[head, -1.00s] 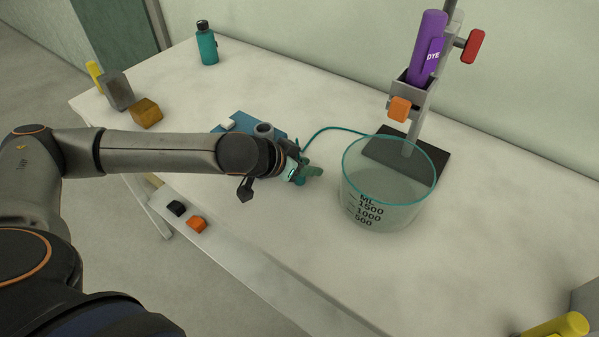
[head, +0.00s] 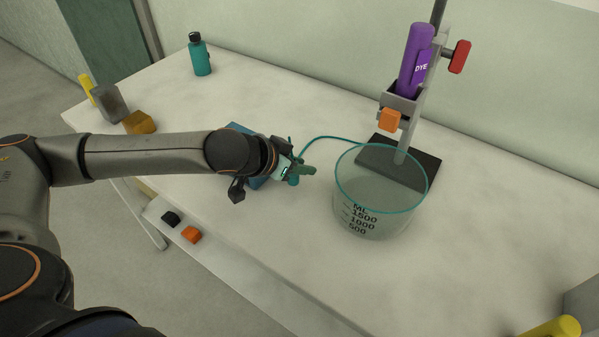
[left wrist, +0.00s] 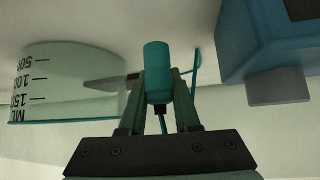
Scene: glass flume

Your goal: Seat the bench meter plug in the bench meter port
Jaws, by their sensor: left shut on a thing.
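My left gripper (head: 300,172) is shut on the teal cylindrical plug (head: 294,181), held above the bench. In the left wrist view the plug (left wrist: 157,72) stands between the two fingers (left wrist: 160,100), with a dark lower end. The blue bench meter (head: 258,183) is mostly hidden behind my left wrist in the head view. My right gripper is out of view.
A teal cable (head: 335,138) runs behind the clear beaker (head: 375,205), right of the gripper. A stand (head: 405,150) holds a purple dye bottle (head: 416,60).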

